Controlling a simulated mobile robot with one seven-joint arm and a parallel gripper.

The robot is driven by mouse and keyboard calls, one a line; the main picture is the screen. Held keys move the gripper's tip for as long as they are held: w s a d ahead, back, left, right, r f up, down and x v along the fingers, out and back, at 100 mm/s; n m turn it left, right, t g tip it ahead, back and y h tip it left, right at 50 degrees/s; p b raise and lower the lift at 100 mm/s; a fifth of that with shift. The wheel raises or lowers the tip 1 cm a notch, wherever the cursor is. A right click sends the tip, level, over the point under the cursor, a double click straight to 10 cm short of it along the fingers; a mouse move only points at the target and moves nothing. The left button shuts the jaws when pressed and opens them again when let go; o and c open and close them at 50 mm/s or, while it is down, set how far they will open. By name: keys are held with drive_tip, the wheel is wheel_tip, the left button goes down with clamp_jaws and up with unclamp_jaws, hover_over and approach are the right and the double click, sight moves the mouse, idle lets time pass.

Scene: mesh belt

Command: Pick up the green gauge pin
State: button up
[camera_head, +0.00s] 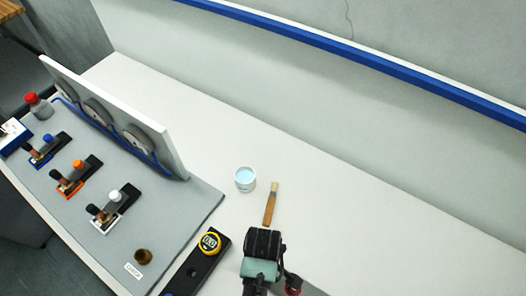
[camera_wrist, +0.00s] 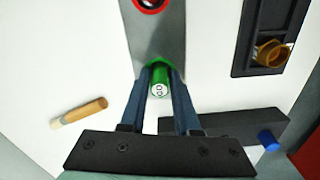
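The green gauge pin (camera_wrist: 160,90) shows in the wrist view with its marked end toward the camera. It is between the two dark blue fingers of my gripper (camera_wrist: 160,78), near their tips. A green ring (camera_wrist: 152,63) surrounds it on a grey plate. The fingers are very close on both sides, but I cannot tell whether they press on it. In the head view my gripper (camera_head: 265,278) is low at the table's front, and the pin is hidden there.
A wooden-handled brush (camera_head: 270,205) and a clear cup (camera_head: 245,179) are beyond my gripper. A red ring (camera_wrist: 150,3) is on the grey plate (camera_wrist: 158,35). The table's right side is clear.

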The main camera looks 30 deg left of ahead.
clamp_jaws()
drive_tip(key=shift+r, duration=0.1)
